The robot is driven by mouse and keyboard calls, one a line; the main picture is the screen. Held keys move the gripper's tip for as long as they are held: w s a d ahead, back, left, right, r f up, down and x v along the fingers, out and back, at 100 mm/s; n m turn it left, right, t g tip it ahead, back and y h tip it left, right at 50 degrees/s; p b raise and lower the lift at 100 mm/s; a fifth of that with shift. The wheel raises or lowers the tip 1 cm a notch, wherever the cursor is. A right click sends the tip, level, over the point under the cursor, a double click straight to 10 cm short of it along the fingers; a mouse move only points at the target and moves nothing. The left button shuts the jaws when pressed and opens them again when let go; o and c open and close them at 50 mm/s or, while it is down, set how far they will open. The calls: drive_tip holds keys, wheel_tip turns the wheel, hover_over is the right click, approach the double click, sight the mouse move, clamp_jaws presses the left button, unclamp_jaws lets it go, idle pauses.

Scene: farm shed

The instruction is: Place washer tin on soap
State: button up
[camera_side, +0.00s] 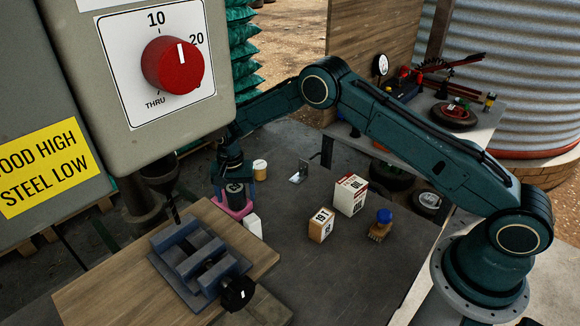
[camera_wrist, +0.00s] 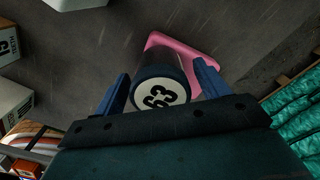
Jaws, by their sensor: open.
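A dark round tin with a pale label reading 63 on its end (camera_wrist: 160,97) stands between my fingers in the wrist view. I take it as the washer tin; it also shows in the side view (camera_side: 236,189). It appears to rest on a flat pink slab (camera_wrist: 190,50), which I take as the soap, seen in the side view (camera_side: 238,213) too. My gripper (camera_wrist: 161,72) is open, with one blue finger on each side of the tin. In the side view my gripper (camera_side: 232,194) is low over the pink slab. The exact contact between tin and slab is partly hidden.
A white block (camera_side: 252,225) stands close by the slab. A pale-lidded jar (camera_side: 260,170), a metal bracket (camera_side: 298,174), two boxes (camera_side: 350,195) (camera_side: 321,226) and a blue-topped brush (camera_side: 381,224) stand to the right. A vise (camera_side: 200,257) is in front, below a control box (camera_side: 90,60).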

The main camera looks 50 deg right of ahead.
wheel_tip(320, 180, up, 11)
drive_tip(key=shift+r, duration=0.5)
drive_tip(key=shift+r, duration=0.1)
idle(0.6)
wheel_tip(320, 180, up, 13)
drive_tip(key=n+t, duration=0.1)
drive_tip(key=n, duration=0.1)
hover_over(235, 187)
drive_tip(key=s+d, duration=0.3)
drive_tip(key=s, duration=0.4)
drive_tip(key=s+d+r+n+t, duration=0.2)
drive_tip(key=s+r, duration=0.7)
drive_tip(key=s, duration=0.1)
drive_tip(key=s+d+n+t, duration=0.2)
drive_tip(key=s+n, duration=0.3)
drive_tip(key=s, duration=1.9)
drive_tip(key=shift+s+d+t, duration=0.3)
drive_tip(key=shift+s+d, duration=0.05)
drive_tip(key=shift+d, duration=0.1)
